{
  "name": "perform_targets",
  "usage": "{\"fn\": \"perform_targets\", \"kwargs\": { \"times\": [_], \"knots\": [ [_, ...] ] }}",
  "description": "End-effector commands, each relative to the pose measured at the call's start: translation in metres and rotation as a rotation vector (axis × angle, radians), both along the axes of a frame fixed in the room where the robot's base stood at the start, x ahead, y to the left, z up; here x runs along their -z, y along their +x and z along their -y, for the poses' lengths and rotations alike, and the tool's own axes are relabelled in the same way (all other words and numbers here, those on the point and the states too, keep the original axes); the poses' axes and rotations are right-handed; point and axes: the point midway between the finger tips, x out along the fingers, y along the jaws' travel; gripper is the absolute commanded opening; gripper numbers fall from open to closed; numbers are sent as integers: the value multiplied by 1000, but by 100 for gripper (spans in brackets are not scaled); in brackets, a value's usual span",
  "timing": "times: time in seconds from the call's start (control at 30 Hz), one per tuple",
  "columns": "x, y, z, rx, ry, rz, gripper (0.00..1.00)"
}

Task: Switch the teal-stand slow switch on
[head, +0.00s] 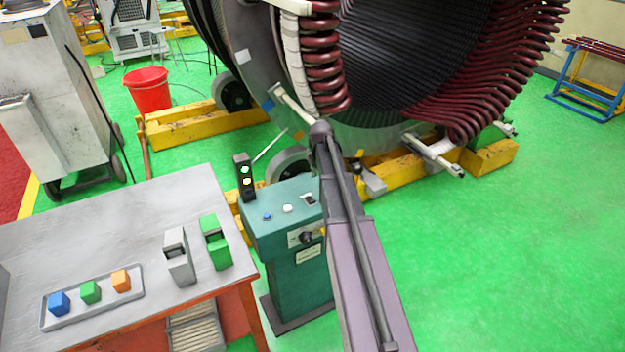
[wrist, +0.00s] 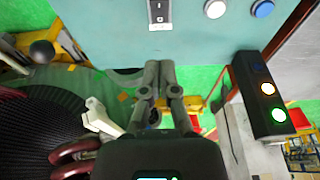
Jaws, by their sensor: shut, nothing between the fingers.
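The teal stand (head: 285,225) stands in the middle of the head view. Its top bears a small black-and-white rocker switch (head: 309,199), a white button (head: 287,208) and a blue button (head: 267,216). In the wrist view the rocker switch (wrist: 158,12) is at the top edge, partly cut off, so its setting is unclear. My gripper (wrist: 160,66) is shut and empty. Its fingertips overlap the edge of the teal top in the picture, below the switch and apart from it. In the head view I cannot make the gripper out.
A dark signal box (head: 244,178) with green and yellowish lights lit stands at the stand's left. A grey table (head: 110,225) with a tray of coloured blocks is at left. The large stator (head: 270,75) stands behind. A dark knob (head: 306,237) projects from the stand's front.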

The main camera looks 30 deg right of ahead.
Motion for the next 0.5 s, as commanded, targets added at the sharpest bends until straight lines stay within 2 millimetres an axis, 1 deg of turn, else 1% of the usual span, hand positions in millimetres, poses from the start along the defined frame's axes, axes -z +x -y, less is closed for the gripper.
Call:
{"fn": "perform_targets", "kwargs": {
  "times": [0.03, 0.5],
  "knots": [
    [5, 1, 0, 0, 0, 0, 0],
    [40, 9, 0, 1, 0, 0, 0]
  ]
}}
